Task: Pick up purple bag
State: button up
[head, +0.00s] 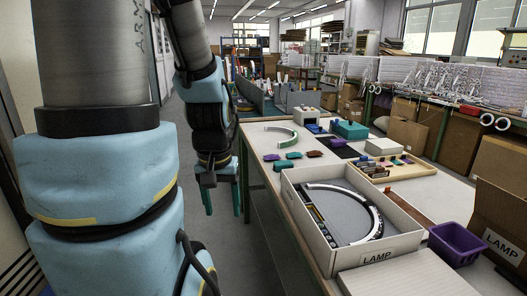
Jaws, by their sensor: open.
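My gripper (221,199) hangs at the left, beside the table's left edge and over the floor. Its two teal fingers point down, apart, with nothing between them. It is well apart from the purple bag.
Teal bags (271,157) and a brown bag (314,153) lie on the table (258,178). An open LAMP box (378,257) holding an arc stands in front. A wooden tray (412,177) and purple bin (456,242) are right. A green-edged arc (268,132) lies behind.

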aim_at(271, 157)
jog(key=i+j, duration=0.2)
jog(key=i, duration=0.2)
jog(key=i+j, duration=0.15)
jog(key=i, duration=0.25)
jog(key=i+j, duration=0.2)
jog(key=i, duration=0.2)
jog(key=i+j, duration=0.2)
jog(key=i, duration=0.2)
